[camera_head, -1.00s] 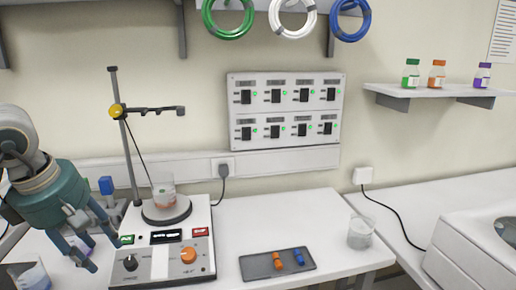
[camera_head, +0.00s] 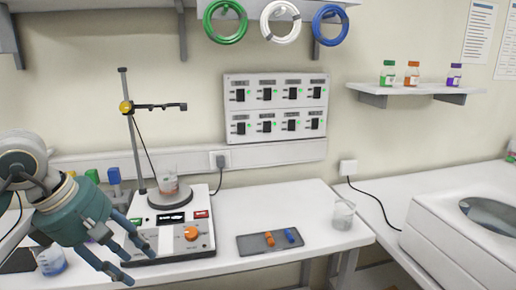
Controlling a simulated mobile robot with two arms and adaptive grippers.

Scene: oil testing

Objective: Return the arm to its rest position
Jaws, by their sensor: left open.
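My left gripper (camera_head: 138,262) is in the lower left, its teal body tilted with blue fingers spread open and empty. It shows in front of the left front corner of the hotplate stirrer (camera_head: 172,234). A beaker with reddish contents (camera_head: 169,181) stands on the round plate of the stirrer. A stand (camera_head: 134,140) with a yellow knob and a clamp rises behind it, and a thin probe runs down towards the beaker. My right gripper is not in view.
A dark tray (camera_head: 258,249) with an orange and a blue item lies on the white table (camera_head: 225,205). A glass beaker (camera_head: 343,215) stands near the right edge. A container with blue liquid (camera_head: 52,262) is beside my left arm. A white machine (camera_head: 440,225) stands at right.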

